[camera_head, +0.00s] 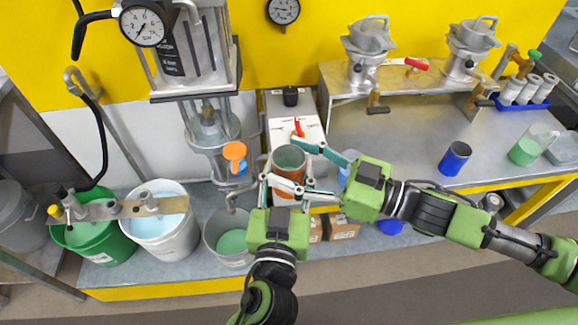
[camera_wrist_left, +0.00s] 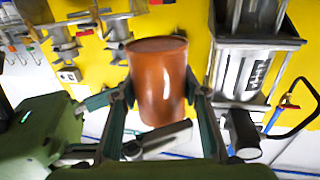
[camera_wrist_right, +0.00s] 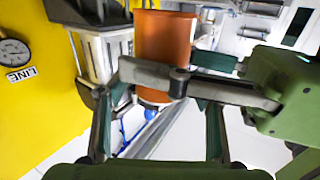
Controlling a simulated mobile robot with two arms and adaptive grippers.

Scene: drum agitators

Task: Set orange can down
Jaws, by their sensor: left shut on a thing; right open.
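The orange can (camera_head: 288,160) is upright near the middle of the head view, its open top showing a greyish inside. My left gripper (camera_head: 287,185) is shut on the orange can, with a finger on either side of it; the can fills the middle of the left wrist view (camera_wrist_left: 158,85). My right gripper (camera_head: 322,165) is open close to the right side of the can. The right wrist view shows the can (camera_wrist_right: 163,48) just beyond my right fingers, partly hidden by a grey finger link. I cannot tell whether the right fingers touch it.
A white scale-like box (camera_head: 292,115) stands behind the can. A blue can (camera_head: 454,158) stands on the grey bench at right, with free bench around it. White bucket (camera_head: 160,240), green bucket (camera_head: 92,245) and grey pot (camera_head: 228,225) stand at left. A small orange-topped vessel (camera_head: 235,152) is left of the can.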

